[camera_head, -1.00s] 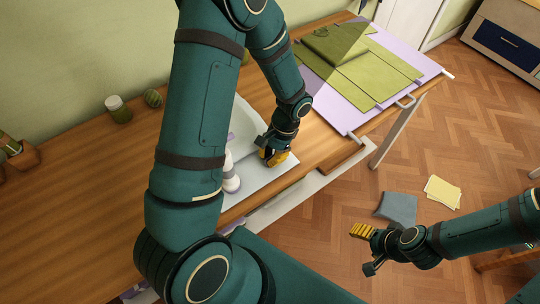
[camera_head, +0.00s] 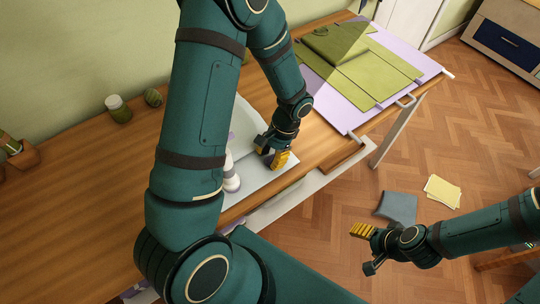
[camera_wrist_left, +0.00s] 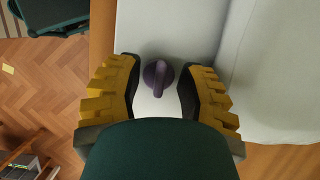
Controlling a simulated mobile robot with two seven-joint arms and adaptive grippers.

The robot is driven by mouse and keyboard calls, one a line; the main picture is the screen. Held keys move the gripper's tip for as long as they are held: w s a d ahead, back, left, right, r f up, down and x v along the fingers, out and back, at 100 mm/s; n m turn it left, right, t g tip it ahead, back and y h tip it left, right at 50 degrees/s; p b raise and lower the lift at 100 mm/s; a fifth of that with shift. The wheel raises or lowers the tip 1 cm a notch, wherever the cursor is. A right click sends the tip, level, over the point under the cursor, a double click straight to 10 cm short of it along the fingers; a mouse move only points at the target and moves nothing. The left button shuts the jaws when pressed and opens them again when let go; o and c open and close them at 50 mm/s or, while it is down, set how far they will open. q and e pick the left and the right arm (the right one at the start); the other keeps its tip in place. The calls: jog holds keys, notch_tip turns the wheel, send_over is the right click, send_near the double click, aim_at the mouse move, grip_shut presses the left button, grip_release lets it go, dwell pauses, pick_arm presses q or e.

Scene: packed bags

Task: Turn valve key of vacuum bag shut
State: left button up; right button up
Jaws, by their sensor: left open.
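The valve key (camera_wrist_left: 160,77) is a purple knob with a raised grip, on the pale vacuum bag (camera_wrist_left: 178,28) in the left wrist view. My left gripper (camera_wrist_left: 157,86) is open, with one yellow-backed finger on each side of the key. A gap shows between the key and each finger. In the head view the bag (camera_head: 255,178) lies flat on the table, and my left gripper (camera_head: 272,157) is low over it and hides the key. My right gripper (camera_head: 367,249) is open and empty above the floor.
A white and purple bottle-like object (camera_head: 231,178) stands on the bag, partly behind my left arm.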

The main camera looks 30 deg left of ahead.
pick_arm(q)
jog(key=v, duration=1.2)
jog(key=shift+s+d+f, duration=0.1)
